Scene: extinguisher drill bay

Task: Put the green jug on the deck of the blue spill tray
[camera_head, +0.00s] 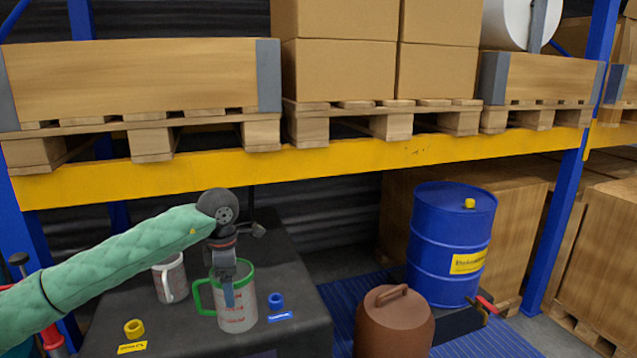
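The green jug (240,313) stands upright on the black table (300,335). It has a green rim, a green handle on its left and red markings on a pale body. My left gripper (229,290) points down at the jug's mouth, with a finger overlapping the jug's body. Whether it grips the wall cannot be made out. The blue spill tray (341,312) has a ribbed deck and lies lower, to the right of the table. My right gripper is not in view.
A white mug (171,278), a yellow ring (134,329) and a blue ring (276,301) are on the table. A brown lidded container (394,325) and a blue drum (447,250) stand at the tray. A yellow shelf beam (330,160) crosses above.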

